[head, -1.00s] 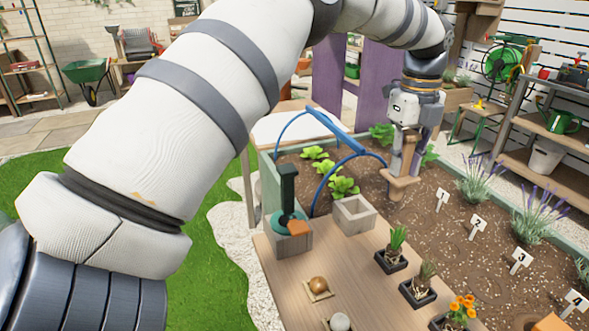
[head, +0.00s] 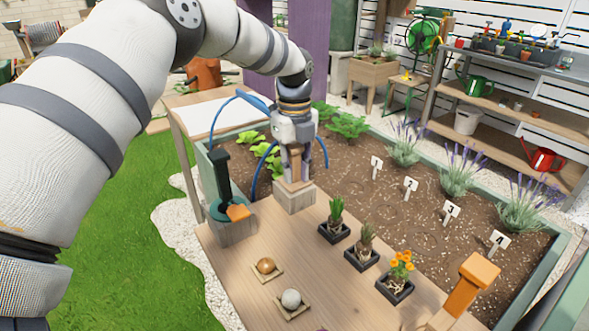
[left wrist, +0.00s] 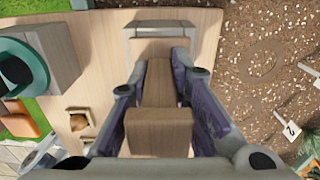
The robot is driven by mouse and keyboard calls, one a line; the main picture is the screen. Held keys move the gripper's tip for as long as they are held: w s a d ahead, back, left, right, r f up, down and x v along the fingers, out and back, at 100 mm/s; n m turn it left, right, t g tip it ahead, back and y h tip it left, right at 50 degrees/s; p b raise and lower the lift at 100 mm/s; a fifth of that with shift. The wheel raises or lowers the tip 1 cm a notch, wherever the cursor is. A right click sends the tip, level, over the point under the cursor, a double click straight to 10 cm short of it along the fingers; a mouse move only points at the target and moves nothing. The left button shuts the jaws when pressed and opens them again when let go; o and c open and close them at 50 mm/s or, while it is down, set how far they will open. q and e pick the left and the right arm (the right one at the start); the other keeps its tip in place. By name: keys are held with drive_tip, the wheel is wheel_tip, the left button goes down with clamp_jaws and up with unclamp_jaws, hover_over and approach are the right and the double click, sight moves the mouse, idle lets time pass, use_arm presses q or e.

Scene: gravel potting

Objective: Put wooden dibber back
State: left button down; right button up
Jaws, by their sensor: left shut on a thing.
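The wooden dibber (head: 296,167) is upright in my left gripper (head: 298,160), whose fingers are shut on it. The hollow grey block (head: 294,199) stands on the wooden board directly below. The dibber's lower part meets the block's top opening; how deep it sits cannot be told. In the left wrist view the dibber (left wrist: 159,128) runs between the two purple-grey fingers, and the block's rim (left wrist: 160,26) shows beyond it. My right gripper is not in view.
A grey block with a dark green tool (head: 221,178) stands to the left. Several potted plants (head: 362,254) and two small trays (head: 292,303) are nearer on the board (head: 330,285).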

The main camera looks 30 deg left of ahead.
use_arm(q)
drive_tip(key=shift+f, duration=0.2)
drive_tip(key=c, duration=1.5)
unclamp_jaws()
wheel_tip(320, 180, up, 12)
drive_tip(key=shift+r, duration=0.25)
